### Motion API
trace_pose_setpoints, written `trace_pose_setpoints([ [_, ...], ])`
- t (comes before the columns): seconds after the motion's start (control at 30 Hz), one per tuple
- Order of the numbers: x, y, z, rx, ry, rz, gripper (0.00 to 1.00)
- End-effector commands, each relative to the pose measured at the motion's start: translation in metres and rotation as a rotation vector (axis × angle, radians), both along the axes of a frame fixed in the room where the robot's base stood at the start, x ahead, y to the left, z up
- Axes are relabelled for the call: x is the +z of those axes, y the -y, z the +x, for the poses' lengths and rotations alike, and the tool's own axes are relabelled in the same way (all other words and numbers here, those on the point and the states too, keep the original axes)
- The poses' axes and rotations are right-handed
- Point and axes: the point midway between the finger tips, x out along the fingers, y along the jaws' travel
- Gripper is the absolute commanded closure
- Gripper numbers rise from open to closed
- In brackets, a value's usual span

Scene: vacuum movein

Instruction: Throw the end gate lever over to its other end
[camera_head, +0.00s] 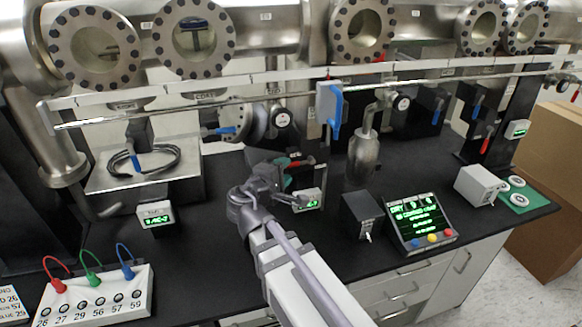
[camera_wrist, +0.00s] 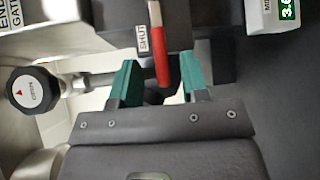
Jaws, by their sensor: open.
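The end gate lever has a red handle (camera_wrist: 160,50) beside a "SHUT" label in the wrist view. An "END GATE" label is partly cut off at the top left there. In the head view the red handle (camera_head: 302,163) shows just past my gripper (camera_head: 285,173). My gripper (camera_wrist: 159,80) is open. In the wrist view its green fingers stand on either side of the handle's lower end, with gaps on both sides. I cannot tell whether the handle lies fully between them in depth. The lever's pivot is partly hidden.
A black round knob (camera_wrist: 32,90) on a metal stem stands left of the fingers. A small readout box (camera_head: 309,200) sits right of my gripper. A blue handle (camera_head: 330,105) hangs by the long rail above.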

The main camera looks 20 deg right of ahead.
Motion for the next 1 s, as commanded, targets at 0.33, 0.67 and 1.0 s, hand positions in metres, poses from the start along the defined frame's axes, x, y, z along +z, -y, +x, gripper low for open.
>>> trace_pose_setpoints([
  [0.33,-0.007,0.034,0.029,0.0,0.0,0.001,0.59],
  [0.67,-0.006,0.034,0.028,0.0,0.0,0.001,0.73],
  [1.0,-0.006,0.034,0.028,0.0,0.0,0.001,1.0],
])
